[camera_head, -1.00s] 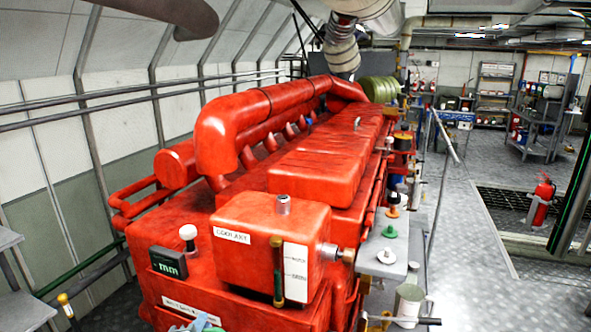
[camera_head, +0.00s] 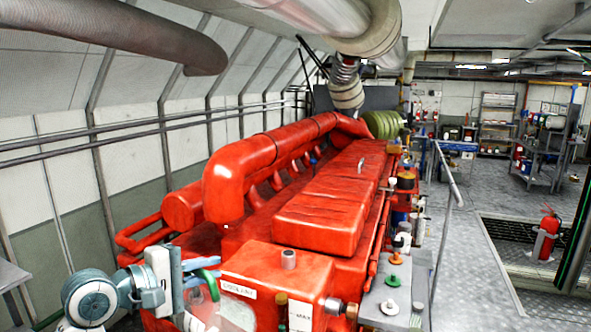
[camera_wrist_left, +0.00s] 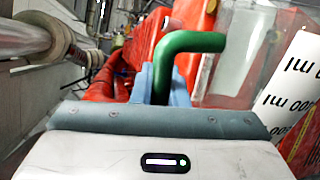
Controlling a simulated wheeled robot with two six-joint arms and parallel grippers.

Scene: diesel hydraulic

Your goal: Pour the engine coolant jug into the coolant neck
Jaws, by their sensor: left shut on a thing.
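A clear jug (camera_wrist_left: 222,62) with a green handle and a white label marked "ml" shows in the left wrist view. My left gripper (camera_wrist_left: 158,82) is shut on the green handle, its pale blue fingers around it. In the head view my left gripper (camera_head: 203,268) holds the jug (camera_head: 232,313) at the bottom, beside the left front of the red coolant tank (camera_head: 268,262). The jug's lower part is cut off, and its contents and tilt are unclear. The coolant neck (camera_head: 288,259) is a short grey cylinder on the tank top, right of the jug and apart from it.
The red engine (camera_head: 325,210) with its thick pipe (camera_head: 235,160) extends behind the tank. A grey ledge (camera_head: 385,298) with coloured caps runs along the right. A large duct (camera_head: 150,35) hangs overhead. The space just above the neck is clear.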

